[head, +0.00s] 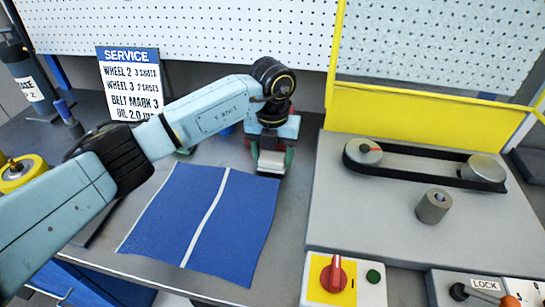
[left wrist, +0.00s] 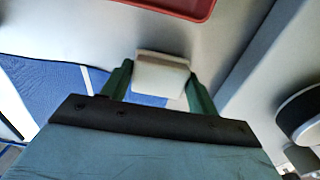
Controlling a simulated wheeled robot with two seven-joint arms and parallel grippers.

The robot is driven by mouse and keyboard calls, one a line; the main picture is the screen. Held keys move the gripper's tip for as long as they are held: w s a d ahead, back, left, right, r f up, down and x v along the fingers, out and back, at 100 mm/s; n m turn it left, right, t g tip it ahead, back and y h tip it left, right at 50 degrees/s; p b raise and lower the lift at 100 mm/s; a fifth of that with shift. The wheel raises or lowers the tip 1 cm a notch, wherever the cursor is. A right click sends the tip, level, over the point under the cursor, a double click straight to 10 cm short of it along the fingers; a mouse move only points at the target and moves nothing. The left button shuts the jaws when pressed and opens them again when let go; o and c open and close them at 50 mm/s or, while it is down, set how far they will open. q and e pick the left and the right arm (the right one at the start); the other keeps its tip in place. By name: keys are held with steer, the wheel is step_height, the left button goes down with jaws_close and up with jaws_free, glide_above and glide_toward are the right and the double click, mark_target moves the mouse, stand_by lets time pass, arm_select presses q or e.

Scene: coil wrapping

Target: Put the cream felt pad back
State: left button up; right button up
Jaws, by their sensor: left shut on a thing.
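The cream felt pad (left wrist: 160,75) is a small pale block held between the green fingers of my left gripper (left wrist: 158,88) in the left wrist view. In the head view the pad (head: 271,162) shows below the left wrist, by the right edge of the blue cloth. My left gripper (head: 271,158) is shut on the pad and points down at the grey bench. I cannot tell whether the pad touches the bench. My right gripper is in neither view.
A blue cloth (head: 240,215) with a white stripe lies left of the gripper. A grey belt-drive plate (head: 350,210) stands to the right, with a red knob box (head: 333,275) in front. A red tray (left wrist: 180,5) shows in the left wrist view. A service sign (head: 128,85) stands behind.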

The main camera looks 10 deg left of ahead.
arm_select(q)
steer(key=shift+f, duration=0.3)
steer(key=shift+f, duration=0.1)
steer(key=shift+f, duration=0.15)
steer(key=o, duration=0.9)
